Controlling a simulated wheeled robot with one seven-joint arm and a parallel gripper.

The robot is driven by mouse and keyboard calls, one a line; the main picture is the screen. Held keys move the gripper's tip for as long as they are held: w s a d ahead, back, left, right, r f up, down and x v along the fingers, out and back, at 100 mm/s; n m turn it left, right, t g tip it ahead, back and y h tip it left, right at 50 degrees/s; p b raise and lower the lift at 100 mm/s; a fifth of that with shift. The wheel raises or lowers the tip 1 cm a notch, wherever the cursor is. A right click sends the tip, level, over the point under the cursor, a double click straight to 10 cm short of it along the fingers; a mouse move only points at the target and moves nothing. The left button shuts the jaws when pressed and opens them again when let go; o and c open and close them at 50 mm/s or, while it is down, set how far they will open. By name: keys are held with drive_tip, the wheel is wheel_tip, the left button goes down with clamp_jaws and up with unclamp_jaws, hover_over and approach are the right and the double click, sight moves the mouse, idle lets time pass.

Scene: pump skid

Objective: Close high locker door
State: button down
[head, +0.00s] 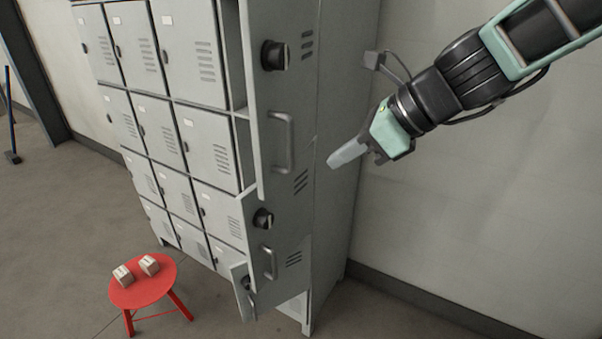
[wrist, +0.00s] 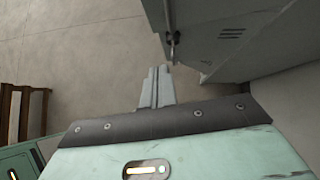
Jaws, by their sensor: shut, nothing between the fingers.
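The high locker door (head: 292,90) is grey and stands open, swung out from the right column of the locker bank in the head view. It has a black round knob (head: 274,55), a grey bar handle (head: 284,142) and vent slots. My gripper (head: 335,162) is shut and empty, to the right of the high door and apart from it in the picture. In the wrist view the two grey fingers (wrist: 155,75) lie together. A grey locker panel (wrist: 225,38) shows there to the right of the fingertips; I cannot tell which door it is.
Below the high door, another door with a black knob (head: 263,218) and a bar handle also stands open. A small bottom door (head: 242,291) is ajar. A red stool (head: 143,290) with two small boxes stands at lower left. The wall is on the right.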

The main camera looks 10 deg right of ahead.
sight(267, 186)
drive_tip(key=x, duration=0.4)
drive_tip(key=a+r+x, duration=0.1)
drive_tip(key=x, duration=0.7)
drive_tip(key=shift+w+a+r, duration=0.15)
drive_tip(key=shift+w+r, duration=0.1)
drive_tip(key=shift+r, duration=0.05)
drive_tip(key=shift+w+a+f, duration=0.1)
drive_tip(key=shift+w+a, duration=0.25)
drive_tip(key=shift+a, duration=0.15)
drive_tip(key=shift+a, duration=0.1)
